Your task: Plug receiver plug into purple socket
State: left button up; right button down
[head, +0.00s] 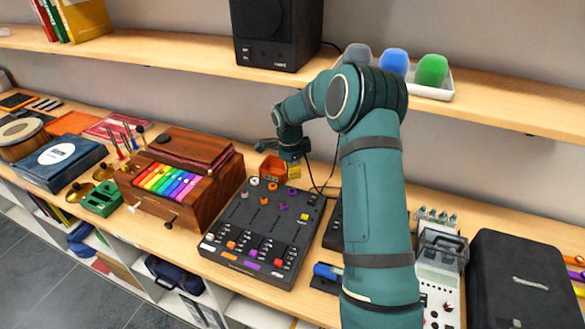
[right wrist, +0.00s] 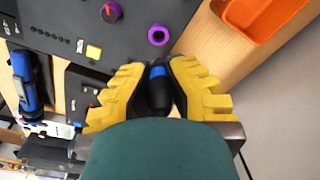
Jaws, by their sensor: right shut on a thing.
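My right gripper (head: 293,171) hangs just behind the back edge of the black mixer (head: 246,238). In the right wrist view its yellow fingers (right wrist: 158,88) are shut on a black plug with a blue band (right wrist: 158,74), the receiver plug. The plug is hard to make out in the head view. The purple socket (right wrist: 158,34) is a ring near the mixer's back edge, apart from the plug; it also shows in the head view (head: 293,192). My left gripper is not in view.
An orange bin (head: 268,169) stands behind the mixer, close to my right gripper; it also shows in the right wrist view (right wrist: 258,16). A wooden instrument with coloured keys (head: 168,182) stands left. A blue-and-black device (head: 327,271) lies right of the mixer. A shelf (head: 205,60) runs above.

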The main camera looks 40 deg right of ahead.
jog(key=b, duration=0.2)
send_over(293, 193)
jog(key=shift+a+f, duration=0.1)
jog(key=shift+f, duration=2.3)
jog(key=shift+a+b, duration=0.15)
jog(key=shift+b, duration=0.4)
jog(key=shift+f+b, duration=0.7)
jog(key=shift+f, duration=0.3)
jog(key=shift+s+f, duration=0.1)
jog(key=shift+f, duration=0.1)
dwell(0.4)
jog(key=c, duration=1.1)
grip_release()
jog(key=shift+f, duration=0.1)
jog(key=shift+o, duration=0.2)
jog(key=shift+a+r, duration=0.2)
jog(key=shift+r, duration=3.6)
